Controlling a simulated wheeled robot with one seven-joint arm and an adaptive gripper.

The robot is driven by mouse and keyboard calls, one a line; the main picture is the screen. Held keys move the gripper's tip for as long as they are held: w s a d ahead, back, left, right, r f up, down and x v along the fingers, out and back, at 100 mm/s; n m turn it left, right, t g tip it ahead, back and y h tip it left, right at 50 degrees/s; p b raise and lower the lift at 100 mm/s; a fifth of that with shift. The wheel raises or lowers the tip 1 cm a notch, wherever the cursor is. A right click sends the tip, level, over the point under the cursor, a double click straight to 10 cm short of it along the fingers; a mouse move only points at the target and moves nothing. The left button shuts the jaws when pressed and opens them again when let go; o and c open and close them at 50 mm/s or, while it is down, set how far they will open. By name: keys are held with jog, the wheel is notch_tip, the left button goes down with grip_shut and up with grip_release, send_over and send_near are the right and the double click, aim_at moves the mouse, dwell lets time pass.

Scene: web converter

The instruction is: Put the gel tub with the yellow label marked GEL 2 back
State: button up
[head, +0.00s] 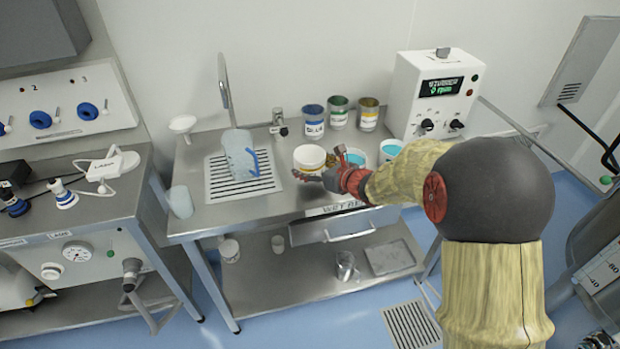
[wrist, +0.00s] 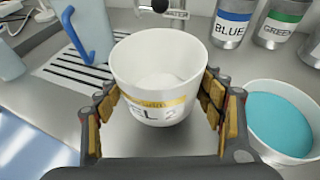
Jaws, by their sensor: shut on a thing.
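The gel tub (wrist: 158,78) is white with a yellow band and dark lettering, partly covered, reading "EL 2" in the wrist view. It is open at the top and looks nearly empty, with a pale whitish bottom. In the head view the tub (head: 309,158) is over the steel bench, right of the drain grid. My gripper (wrist: 160,112) is shut on the tub, with a finger on each side of it. In the head view my gripper (head: 325,176) is at the tub's lower right. I cannot tell whether the tub touches the bench.
Tubs of turquoise content (head: 390,149) stand close right of my gripper; one tub (wrist: 285,120) nearly touches its finger. BLUE (head: 313,121), GREEN (head: 339,111) and yellow-labelled cans (head: 368,113) stand behind. A jug (head: 238,152) stands on the drain grid (head: 225,186). The bench front is clear.

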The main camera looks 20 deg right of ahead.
jog(key=shift+w+a+f, duration=0.1)
jog(key=shift+w+f, duration=0.25)
jog(key=shift+f, duration=0.2)
jog(key=shift+f+b, duration=0.75)
jog(key=shift+f, duration=0.7)
jog(key=shift+f, duration=0.15)
jog(key=o, duration=1.5)
jog(key=shift+o, duration=0.2)
